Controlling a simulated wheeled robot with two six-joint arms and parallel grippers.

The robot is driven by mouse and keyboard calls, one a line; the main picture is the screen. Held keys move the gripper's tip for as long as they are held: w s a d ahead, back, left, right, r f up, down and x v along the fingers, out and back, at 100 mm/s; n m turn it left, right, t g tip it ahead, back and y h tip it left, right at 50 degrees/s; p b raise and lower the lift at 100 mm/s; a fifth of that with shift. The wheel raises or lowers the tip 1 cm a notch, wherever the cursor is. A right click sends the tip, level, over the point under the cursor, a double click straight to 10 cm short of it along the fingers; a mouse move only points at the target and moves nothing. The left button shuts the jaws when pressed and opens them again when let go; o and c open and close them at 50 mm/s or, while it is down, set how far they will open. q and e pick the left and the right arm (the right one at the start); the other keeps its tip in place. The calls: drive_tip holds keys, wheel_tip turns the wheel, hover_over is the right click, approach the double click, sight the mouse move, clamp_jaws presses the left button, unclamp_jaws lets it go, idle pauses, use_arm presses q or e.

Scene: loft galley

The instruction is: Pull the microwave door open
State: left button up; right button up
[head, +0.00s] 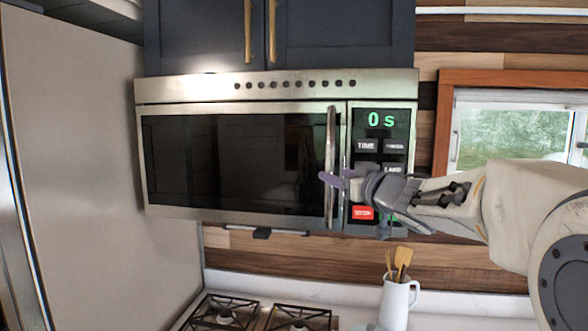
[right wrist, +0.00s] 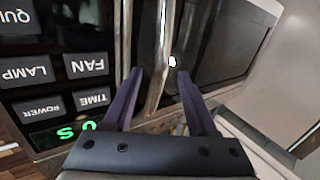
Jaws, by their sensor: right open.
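The microwave (head: 235,160) hangs under the dark cabinets in the head view, its door shut. Its upright metal handle (head: 331,150) stands at the door's right edge, left of the control panel (head: 380,130). My right gripper (head: 328,179) reaches in from the right, its purple fingers at the lower half of the handle. In the right wrist view the open fingers (right wrist: 158,82) lie on either side of the handle (right wrist: 160,60), with visible gaps. The far side of the handle is partly hidden. My left gripper is not in view.
A tall pale panel (head: 75,160) stands at the left. Below are stove burners (head: 225,313) and a white jug (head: 397,300) with wooden utensils on the counter. A window (head: 515,135) is at the right. The space in front of the door looks clear.

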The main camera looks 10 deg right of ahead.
sight(332, 173)
drive_tip(key=shift+p+x, duration=0.35)
drive_tip(key=shift+x, duration=1.7)
clamp_jaws()
